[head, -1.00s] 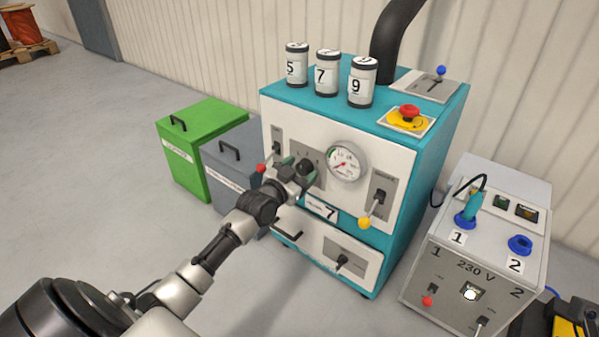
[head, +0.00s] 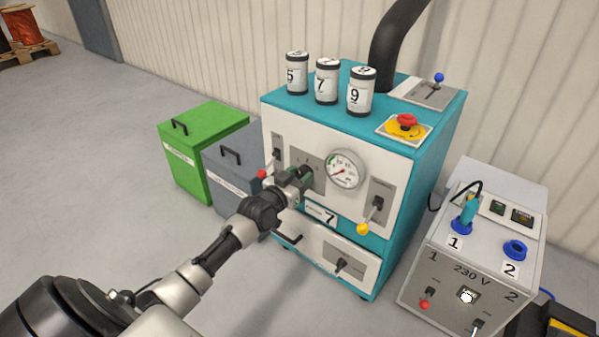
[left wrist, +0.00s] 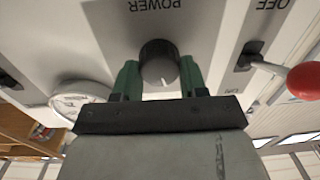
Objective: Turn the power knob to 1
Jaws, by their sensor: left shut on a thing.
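The power knob (left wrist: 160,62) is a round dark knob with a grey face and a white pointer mark. It sits on a grey plate (left wrist: 205,25) marked POWER, upside down in the left wrist view. My left gripper (left wrist: 160,80) has green fingers on both sides of the knob and is shut on it. In the head view the left gripper (head: 305,176) is at the front panel of the teal and white machine (head: 400,155), left of the gauge, and hides the knob. The numbers around the knob cannot be read. My right gripper is not in view.
A round gauge (head: 344,168) is close on the right. A red-balled lever (head: 262,173) is close on the left, and a yellow-balled lever (head: 363,228) is farther right. Green (head: 200,150) and grey (head: 232,165) bins stand left. A 230 V box (head: 475,255) stands right.

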